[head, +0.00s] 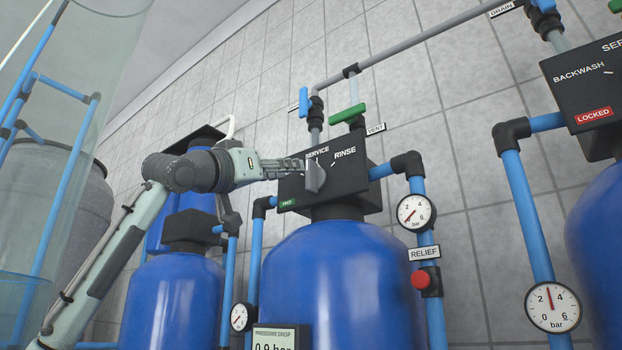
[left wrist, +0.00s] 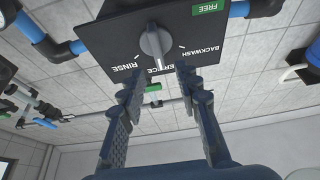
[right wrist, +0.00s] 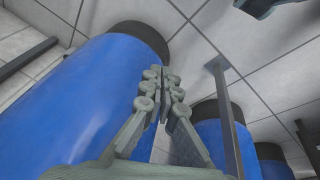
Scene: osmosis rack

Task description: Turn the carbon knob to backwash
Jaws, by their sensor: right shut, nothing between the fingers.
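A grey valve knob (head: 315,177) sits on a black control head (head: 350,186) with a green FREE tag, atop the middle blue tank. No carbon label is readable. In the left wrist view, the knob (left wrist: 156,43) points toward SERVICE, between RINSE and BACKWASH. My left gripper (head: 302,164) is at the front of the control head; in the head view it covers the BACKWASH side. In the left wrist view, its fingers (left wrist: 157,80) are apart, with the knob just ahead between their lines; contact cannot be told. My right gripper (right wrist: 164,82) is shut and empty, near blue tanks.
Another control head (head: 598,85) with a red LOCKED tag is at the right. Blue pipes, a gauge (head: 415,212) and a red relief button (head: 421,279) stand right of the middle tank (head: 340,285). A green vent handle (head: 346,113) is above the head.

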